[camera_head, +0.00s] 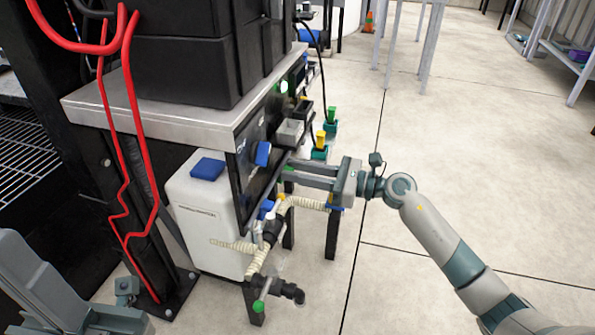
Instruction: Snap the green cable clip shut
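A small green piece (288,169), likely the green cable clip, shows at the panel's lower edge, by the tips of my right gripper (287,170). It is too small and too covered to tell whether it is open or snapped shut. My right gripper reaches in from the right with its two long grey fingers level and a gap between them. Whether the fingertips touch the green piece cannot be told. Part of my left arm shows at the bottom left, but its fingers are not visible.
The dark panel (243,163) runs under a metal worktop (165,112). A white canister (212,220), a ribbed cream hose (307,203) and a green-tipped valve (258,306) are below. Yellow and green connectors (320,147) stick out behind the gripper.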

